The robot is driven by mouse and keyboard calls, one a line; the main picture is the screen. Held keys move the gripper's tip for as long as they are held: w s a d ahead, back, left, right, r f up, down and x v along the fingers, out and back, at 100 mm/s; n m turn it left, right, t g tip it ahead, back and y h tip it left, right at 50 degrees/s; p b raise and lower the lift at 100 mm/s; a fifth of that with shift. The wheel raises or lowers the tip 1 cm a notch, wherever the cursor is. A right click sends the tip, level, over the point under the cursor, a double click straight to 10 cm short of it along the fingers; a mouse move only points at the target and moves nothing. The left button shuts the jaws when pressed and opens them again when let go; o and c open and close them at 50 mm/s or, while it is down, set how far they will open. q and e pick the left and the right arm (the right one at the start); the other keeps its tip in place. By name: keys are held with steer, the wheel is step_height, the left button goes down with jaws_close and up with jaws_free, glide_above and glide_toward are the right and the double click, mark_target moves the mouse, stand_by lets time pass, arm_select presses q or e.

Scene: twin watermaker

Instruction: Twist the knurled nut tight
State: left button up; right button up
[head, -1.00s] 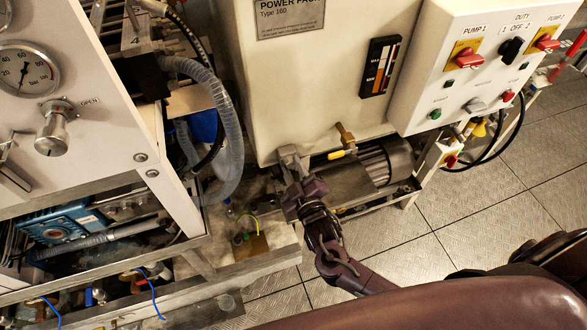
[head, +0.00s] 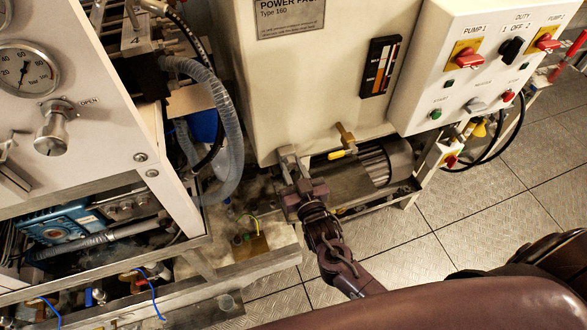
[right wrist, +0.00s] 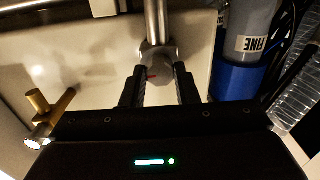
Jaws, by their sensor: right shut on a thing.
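The knurled nut (right wrist: 161,74) shows in the right wrist view as a grey metal piece at the lower end of a metal pipe (right wrist: 157,20). A small red mark shows on it. My right gripper (right wrist: 160,82) is shut on the nut, with one dark finger on each side of it. In the head view my right gripper (head: 290,158) is at the lower front of the cream power pack cabinet (head: 310,90), and its fingers and body hide the nut there. How tight the nut is cannot be seen. My left gripper is not in view.
A brass valve with a yellow handle (head: 342,154) is close to the right of my gripper, above a motor (head: 388,163). A clear ribbed hose (head: 233,130) hangs to the left. A white switch box (head: 480,65) is at upper right. Open tiled floor (head: 470,215) lies below it.

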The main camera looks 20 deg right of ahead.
stand_by(0.5)
steer(key=o, duration=1)
steer(key=shift+c, duration=0.2)
steer(key=s+b, duration=0.1)
steer(key=s, duration=0.7)
steer(key=shift+d, duration=0.15)
steer(key=shift+w, duration=0.2)
